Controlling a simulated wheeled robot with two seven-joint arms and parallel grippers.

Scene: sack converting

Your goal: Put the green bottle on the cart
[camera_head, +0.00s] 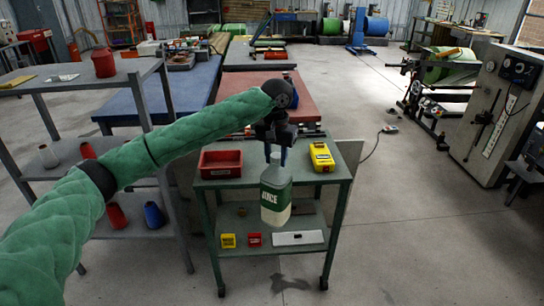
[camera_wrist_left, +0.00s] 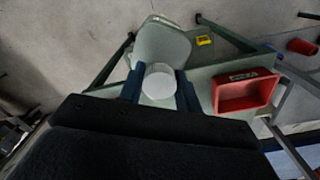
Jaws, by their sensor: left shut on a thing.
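The green bottle (camera_head: 275,196) is pale green with a white label band and hangs upright below my left gripper (camera_head: 276,150). My left gripper is shut on its top. In the left wrist view the white cap (camera_wrist_left: 159,82) sits between the two blue fingers (camera_wrist_left: 159,92), with the bottle body (camera_wrist_left: 160,45) beyond it. The green cart (camera_head: 232,184) stands behind and around the bottle in the head view. The bottle overlaps the cart's front edge, and I cannot tell whether it is over the top or in front of it. My right gripper is not in view.
On the cart top are a red bin (camera_head: 221,164) at left and a yellow case (camera_head: 321,157) at right, with bare surface between. The lower shelf holds small yellow and red boxes and a white item (camera_head: 298,238). A grey shelf rack (camera_head: 95,78) stands left.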

